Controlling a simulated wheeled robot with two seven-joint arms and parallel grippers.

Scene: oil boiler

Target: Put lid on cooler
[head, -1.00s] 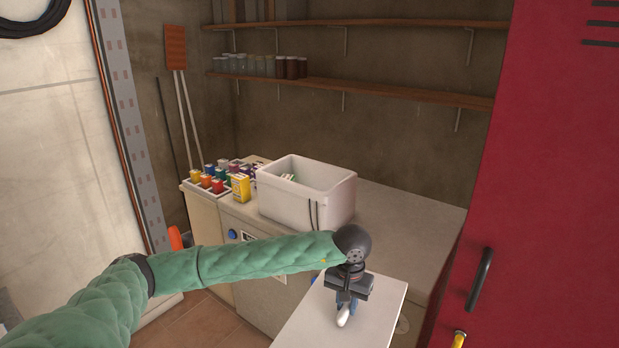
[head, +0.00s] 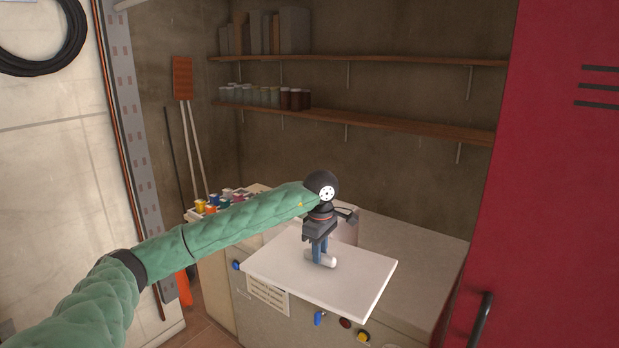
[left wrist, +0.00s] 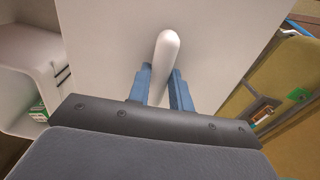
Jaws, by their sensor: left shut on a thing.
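The cooler lid (head: 360,278) is a flat white panel with a rounded white handle (head: 323,259). My left gripper (head: 321,255) is shut on that handle and holds the lid in front of the cooler. In the left wrist view the blue fingers (left wrist: 162,92) are on both sides of the handle (left wrist: 166,50), with the lid (left wrist: 220,40) behind. The white cooler (head: 345,229) stands on the boiler top, mostly hidden behind the lid and my arm. Its open side shows at the left of the left wrist view (left wrist: 30,85). My right gripper is not in view.
The beige boiler top (head: 415,250) is clear to the right of the cooler. Several small coloured containers (head: 212,207) stand at its left end. A red cabinet (head: 560,180) bounds the right side. Wooden shelves (head: 400,126) run along the back wall.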

